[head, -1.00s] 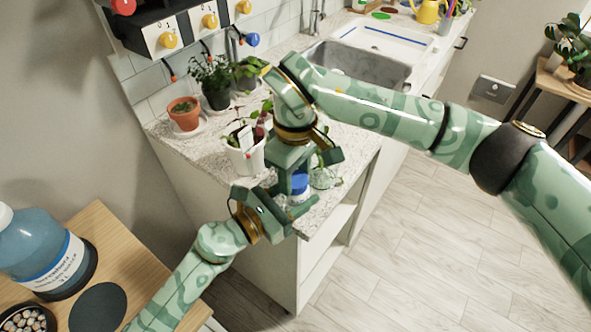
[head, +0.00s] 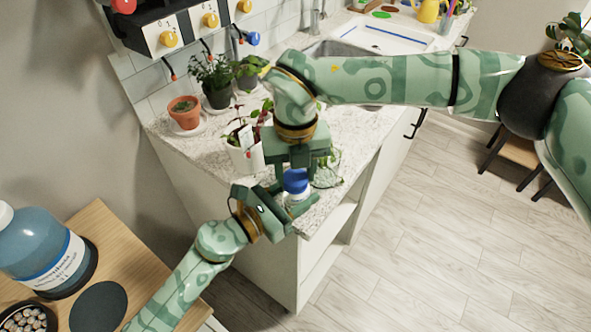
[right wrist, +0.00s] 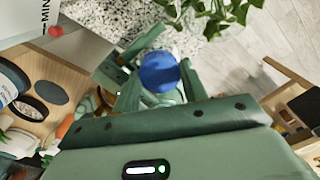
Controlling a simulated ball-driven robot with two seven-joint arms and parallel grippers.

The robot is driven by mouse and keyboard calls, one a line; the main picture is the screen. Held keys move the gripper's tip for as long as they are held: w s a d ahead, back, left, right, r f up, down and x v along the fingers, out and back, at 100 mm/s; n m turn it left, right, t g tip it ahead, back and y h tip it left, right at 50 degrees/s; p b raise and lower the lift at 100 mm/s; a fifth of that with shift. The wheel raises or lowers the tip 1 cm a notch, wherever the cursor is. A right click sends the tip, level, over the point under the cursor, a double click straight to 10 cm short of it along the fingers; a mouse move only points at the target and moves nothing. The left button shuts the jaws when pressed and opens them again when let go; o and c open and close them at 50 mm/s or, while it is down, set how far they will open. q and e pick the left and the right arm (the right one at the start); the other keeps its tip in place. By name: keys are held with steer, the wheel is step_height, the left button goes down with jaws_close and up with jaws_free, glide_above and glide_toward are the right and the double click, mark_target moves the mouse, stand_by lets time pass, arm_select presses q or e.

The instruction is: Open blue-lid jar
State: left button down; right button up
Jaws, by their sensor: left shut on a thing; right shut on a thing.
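The blue-lid jar has a round blue lid (head: 296,181) on a pale, clear-looking body (head: 299,199). It is upright at the front corner of the speckled counter. My left gripper (head: 284,207) is shut on the jar's body from the lower left. My right gripper (head: 298,172) comes from above and is shut on the lid. In the right wrist view the lid (right wrist: 158,72) sits between my right fingertips (right wrist: 160,80). The lid is on top of the body; I cannot tell whether it has loosened.
A white plant pot (head: 245,158) stands close behind the jar, with a leafy plant (head: 327,172) to its right. A terracotta pot (head: 186,118) is further back, and a sink (head: 350,52) lies beyond. A big blue bottle (head: 38,245) stands on a wooden table (head: 133,258) at left.

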steer(key=n, duration=0.6)
steer(key=shift+r+n, duration=0.1)
steer(key=shift+n, duration=0.3)
steer(key=shift+c, duration=0.2)
steer(key=n, duration=1.2)
steer(key=shift+n, duration=0.4)
steer(key=n, duration=0.6)
steer(key=shift+n, duration=0.4)
steer(key=shift+o, duration=0.2)
steer(key=shift+r, duration=0.2)
steer(key=shift+r, duration=0.9)
